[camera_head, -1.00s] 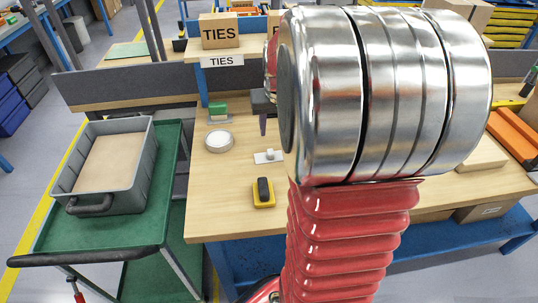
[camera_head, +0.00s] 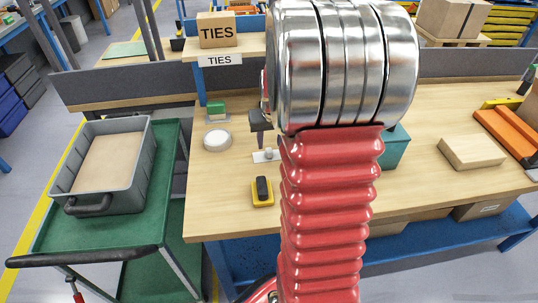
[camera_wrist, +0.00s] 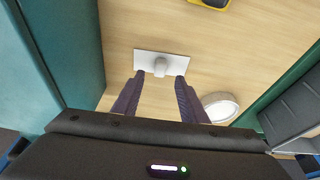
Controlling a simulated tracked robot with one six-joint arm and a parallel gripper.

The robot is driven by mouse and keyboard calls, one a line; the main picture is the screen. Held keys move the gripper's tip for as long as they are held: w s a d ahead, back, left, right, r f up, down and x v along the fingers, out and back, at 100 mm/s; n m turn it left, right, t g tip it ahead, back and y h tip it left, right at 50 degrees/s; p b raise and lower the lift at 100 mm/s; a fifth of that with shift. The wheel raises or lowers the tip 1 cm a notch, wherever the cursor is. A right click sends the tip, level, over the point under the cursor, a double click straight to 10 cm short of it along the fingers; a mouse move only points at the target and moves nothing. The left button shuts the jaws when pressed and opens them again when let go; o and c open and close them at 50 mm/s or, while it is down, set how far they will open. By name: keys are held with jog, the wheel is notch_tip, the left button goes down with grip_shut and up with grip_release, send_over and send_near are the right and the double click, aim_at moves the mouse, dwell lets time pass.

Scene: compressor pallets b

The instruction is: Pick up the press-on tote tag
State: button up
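The press-on tote tag (camera_head: 275,157) is a small flat white plate with a raised grey-white knob, lying on the wooden workbench. In the wrist view the tag (camera_wrist: 147,60) is just beyond my fingertips, its knob centred between the two fingers. My gripper (camera_wrist: 160,77) is open, with nothing between its dark fingers. In the head view my gripper (camera_head: 259,128) shows partly, pointing down just behind and above the tag; my arm hides the rest. I cannot tell the exact height of the fingertips above the plate.
On the workbench (camera_head: 235,215) are a white round disc (camera_head: 217,140), a green-topped block (camera_head: 216,110), a yellow-and-black block (camera_head: 263,192), a teal box (camera_head: 395,148) behind my arm and a cardboard piece (camera_head: 472,152). A grey tote (camera_head: 136,195) stands on the green cart (camera_head: 100,232) at left.

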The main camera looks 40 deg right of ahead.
aim_at(269, 151)
jog(key=shift+x, duration=2.6)
jog(key=shift+s+a, duration=0.1)
jog(key=shift+s, duration=0.05)
grip_shut()
